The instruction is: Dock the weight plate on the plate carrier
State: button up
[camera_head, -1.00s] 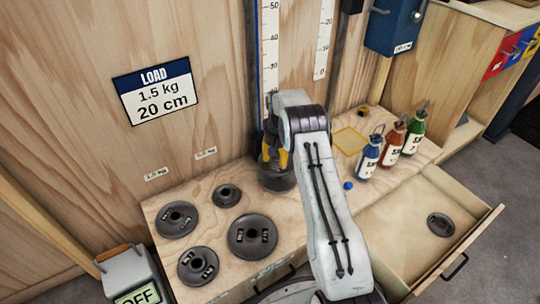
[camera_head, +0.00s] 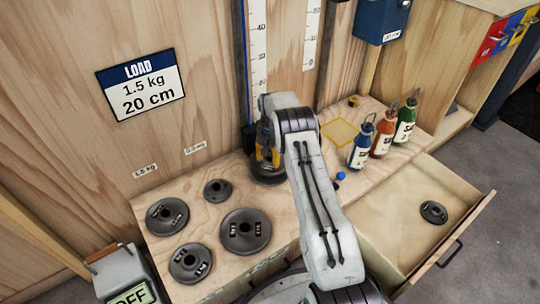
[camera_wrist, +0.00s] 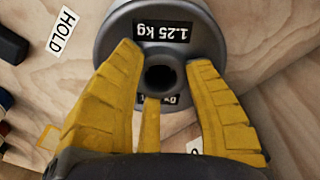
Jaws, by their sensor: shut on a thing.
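My gripper (camera_head: 266,155) is pointed down near the wall, its yellow fingers closed around the raised hub of a dark weight plate (camera_head: 266,175). In the wrist view the plate (camera_wrist: 112,42) carries a 1.25 kg label and has a round centre hole; my yellow fingers (camera_wrist: 162,95) flank the hub. The plate is low at the back of the bench, near the foot of the scale rail (camera_head: 258,60). I cannot make out the plate carrier, or whether anything lies under the plate. A wall sign (camera_head: 140,85) reads LOAD, 1.5 kg, 20 cm.
Several other dark plates, including a large one (camera_head: 232,217), lie on the bench at left. Blue, red and green bottles (camera_head: 383,138), a yellow-outlined square (camera_head: 340,131) and a small blue ball (camera_head: 341,176) are at right. An open drawer (camera_head: 385,235) holds a plate (camera_head: 433,212).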

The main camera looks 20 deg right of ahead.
jog(key=shift+w+f+b, duration=0.1)
jog(key=shift+f+b, duration=0.45)
jog(key=shift+f, duration=0.45)
jog(key=shift+f+b, duration=0.55)
jog(key=shift+f, duration=0.05)
dwell(1.6)
jog(key=o, duration=0.9)
jog(key=shift+s+f, duration=0.2)
jog(key=shift+f, duration=0.05)
jog(key=shift+s+r+p, duration=0.15)
jog(key=shift+r+p, duration=3.45)
jog(key=shift+r, duration=2.05)
